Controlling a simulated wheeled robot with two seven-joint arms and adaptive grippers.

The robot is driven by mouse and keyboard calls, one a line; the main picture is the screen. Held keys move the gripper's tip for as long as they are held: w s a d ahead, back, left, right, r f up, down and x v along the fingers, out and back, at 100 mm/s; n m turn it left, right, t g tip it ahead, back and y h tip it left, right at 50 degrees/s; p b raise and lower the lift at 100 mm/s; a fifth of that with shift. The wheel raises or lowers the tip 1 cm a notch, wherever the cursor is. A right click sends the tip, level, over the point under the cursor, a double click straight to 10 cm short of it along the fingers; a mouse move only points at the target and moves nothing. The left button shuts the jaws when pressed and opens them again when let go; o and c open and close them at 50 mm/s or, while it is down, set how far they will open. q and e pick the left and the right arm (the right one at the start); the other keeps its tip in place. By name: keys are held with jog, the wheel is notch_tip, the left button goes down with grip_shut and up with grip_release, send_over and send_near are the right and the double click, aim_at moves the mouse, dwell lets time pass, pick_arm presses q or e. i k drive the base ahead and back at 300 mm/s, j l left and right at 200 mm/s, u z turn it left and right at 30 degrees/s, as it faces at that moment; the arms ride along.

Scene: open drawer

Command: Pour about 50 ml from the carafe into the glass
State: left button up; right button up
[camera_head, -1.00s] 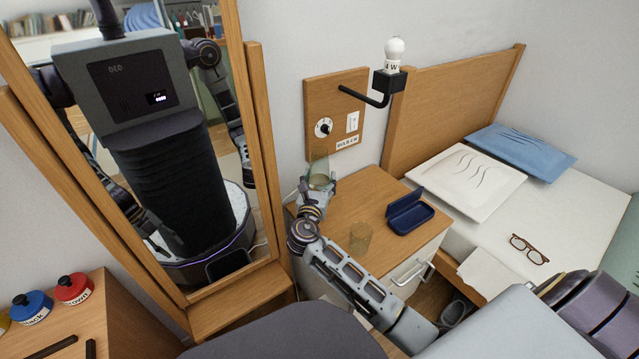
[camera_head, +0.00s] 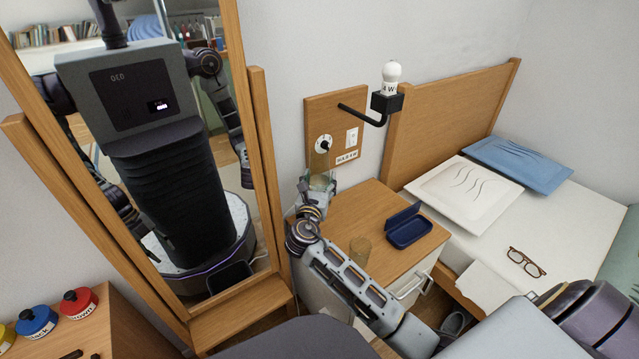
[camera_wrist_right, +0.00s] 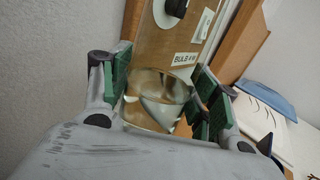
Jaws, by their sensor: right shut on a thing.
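My right gripper (camera_head: 317,188) is shut on the carafe (camera_head: 320,164), a clear, slightly amber vessel, above the left part of the nightstand. In the right wrist view the carafe (camera_wrist_right: 157,88) sits between the green finger pads of the gripper (camera_wrist_right: 160,97). It looks roughly upright; its liquid level is not clear. The glass (camera_head: 360,249) is a small amber-tinted tumbler standing on the nightstand top, to the right of my right forearm and apart from the carafe. My left gripper is not directly in view.
The nightstand (camera_head: 345,208) also bears an open dark blue case (camera_head: 408,226) right of the glass. A wall panel (camera_head: 335,115) with a bulb lamp (camera_head: 391,75) is behind. A tall mirror (camera_head: 262,190) stands close on the left, the bed (camera_head: 570,220) on the right.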

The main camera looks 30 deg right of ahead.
aim_at(361, 246)
jog(key=j+z, duration=0.2)
jog(key=z, duration=0.15)
jog(key=k+j+z, duration=0.15)
jog(key=z, duration=0.15)
jog(key=k+j+z, duration=0.1)
jog(key=z, duration=0.25)
